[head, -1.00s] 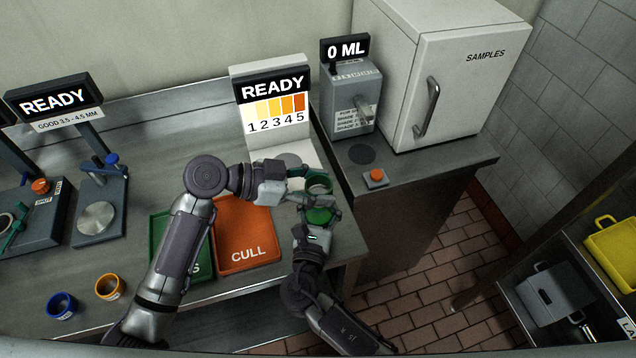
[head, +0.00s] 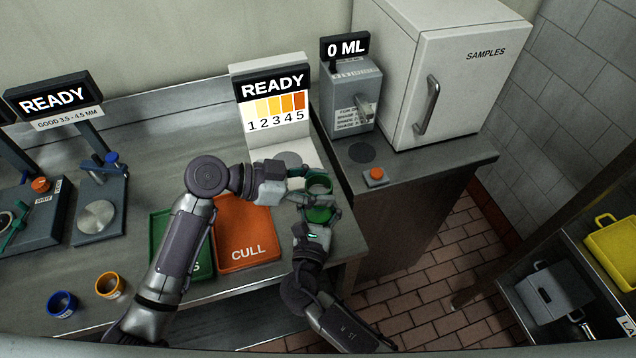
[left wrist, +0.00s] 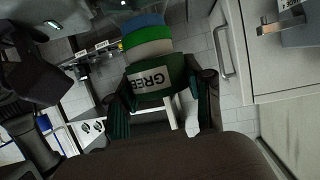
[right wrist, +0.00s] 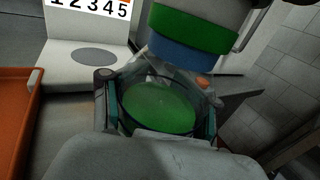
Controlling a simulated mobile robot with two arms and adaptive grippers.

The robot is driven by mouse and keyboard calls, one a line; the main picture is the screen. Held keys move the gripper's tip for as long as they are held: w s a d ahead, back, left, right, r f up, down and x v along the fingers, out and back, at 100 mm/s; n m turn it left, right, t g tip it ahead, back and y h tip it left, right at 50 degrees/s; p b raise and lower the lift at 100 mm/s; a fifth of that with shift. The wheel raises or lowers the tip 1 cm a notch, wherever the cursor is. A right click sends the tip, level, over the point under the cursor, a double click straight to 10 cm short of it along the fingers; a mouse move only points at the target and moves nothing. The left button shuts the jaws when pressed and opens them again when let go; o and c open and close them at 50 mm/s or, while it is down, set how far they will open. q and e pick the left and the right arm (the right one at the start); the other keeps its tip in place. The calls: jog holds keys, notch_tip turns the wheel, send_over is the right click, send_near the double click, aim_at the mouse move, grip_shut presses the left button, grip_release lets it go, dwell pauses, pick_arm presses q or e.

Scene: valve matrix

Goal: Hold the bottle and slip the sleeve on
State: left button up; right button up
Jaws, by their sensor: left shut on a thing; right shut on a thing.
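My left gripper (head: 300,186) is shut on a green sleeve (head: 318,184), whose open ring faces up in the head view. In the left wrist view the sleeve (left wrist: 155,82) has a white label reading "GREE". My right gripper (head: 318,226) is shut on a round green piece, seemingly the bottle (head: 320,214), just in front of the sleeve. In the right wrist view its green disc (right wrist: 158,108) sits inside a clear rim between the fingers. A green and blue banded part (right wrist: 190,38) shows above it. I cannot tell whether sleeve and bottle touch.
A blue ring (head: 62,304) and an orange ring (head: 110,285) stand at the bench's front left. An orange CULL tray (head: 248,250) and a green tray (head: 160,225) lie beside my arms. A READY shade panel (head: 272,100) stands behind; a dispenser (head: 350,95) and SAMPLES fridge (head: 460,75) stand right.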

pick_arm(q)
jog(key=shift+f, duration=1.9)
dwell(1.4)
jog(key=o, duration=0.8)
jog(key=shift+o, duration=0.2)
jog(key=shift+a, duration=0.1)
jog(key=v, duration=1.1)
jog(key=shift+a+r, duration=0.25)
jog(key=shift+a, duration=0.1)
pick_arm(e)
jog(key=o, duration=1.6)
jog(key=shift+c, duration=0.2)
